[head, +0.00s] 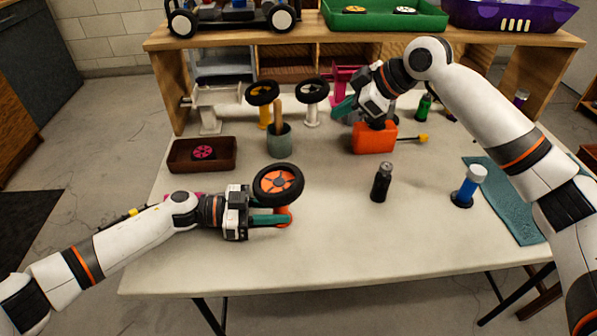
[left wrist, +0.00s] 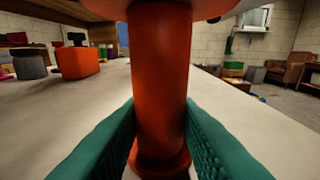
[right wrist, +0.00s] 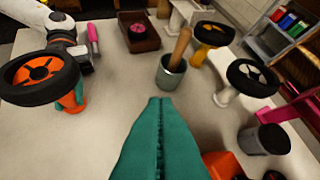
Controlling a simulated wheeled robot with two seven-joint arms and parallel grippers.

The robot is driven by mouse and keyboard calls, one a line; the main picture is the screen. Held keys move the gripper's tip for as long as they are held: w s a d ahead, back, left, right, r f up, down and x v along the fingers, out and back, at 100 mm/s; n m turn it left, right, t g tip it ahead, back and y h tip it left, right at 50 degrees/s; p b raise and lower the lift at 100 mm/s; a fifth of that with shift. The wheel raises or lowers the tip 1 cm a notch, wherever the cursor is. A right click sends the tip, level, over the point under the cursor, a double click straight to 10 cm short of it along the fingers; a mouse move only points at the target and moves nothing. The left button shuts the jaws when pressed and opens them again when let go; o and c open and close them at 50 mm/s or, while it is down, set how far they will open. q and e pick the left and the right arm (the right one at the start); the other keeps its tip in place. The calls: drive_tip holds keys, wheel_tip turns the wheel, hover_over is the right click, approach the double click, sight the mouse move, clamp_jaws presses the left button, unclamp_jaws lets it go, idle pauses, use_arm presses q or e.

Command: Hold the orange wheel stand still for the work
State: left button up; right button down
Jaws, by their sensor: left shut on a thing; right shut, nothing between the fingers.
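The orange wheel stand (head: 285,212) stands upright on the table, left of centre. A black tyre with an orange hub (head: 278,184) sits on top of it. My left gripper (head: 278,219) is shut around the stand's post. In the left wrist view the orange post (left wrist: 158,80) lies between both teal fingers, above its round foot. The right wrist view shows the orange-hubbed wheel (right wrist: 40,80) and part of the stand (right wrist: 72,100) below it. My right gripper (head: 345,107) is shut and empty, raised at the back of the table.
A grey cup (head: 279,143) with a wooden handle stands behind the wheel. Yellow (head: 264,115) and white (head: 311,115) wheel stands are farther back. A brown tray (head: 185,160), an orange box (head: 374,138) and a black bottle (head: 381,183) stand around. The front of the table is clear.

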drive_tip(key=s+a+r+n+g+h, duration=0.2)
drive_tip(key=s+a+g, duration=0.1)
drive_tip(key=s+a, duration=0.3)
drive_tip(key=n+g+h, duration=0.2)
drive_tip(key=h, duration=0.2)
approach(299, 175)
drive_tip(key=shift+r, duration=0.4)
drive_tip(key=shift+m, duration=0.3)
drive_tip(key=shift+w+a+f, duration=0.1)
drive_tip(key=shift+a+f, duration=0.1)
drive_tip(key=shift+f, duration=1.55)
drive_tip(key=shift+a+f, duration=0.15)
drive_tip(key=shift+f, duration=1.6)
drive_tip(key=shift+f, duration=0.1)
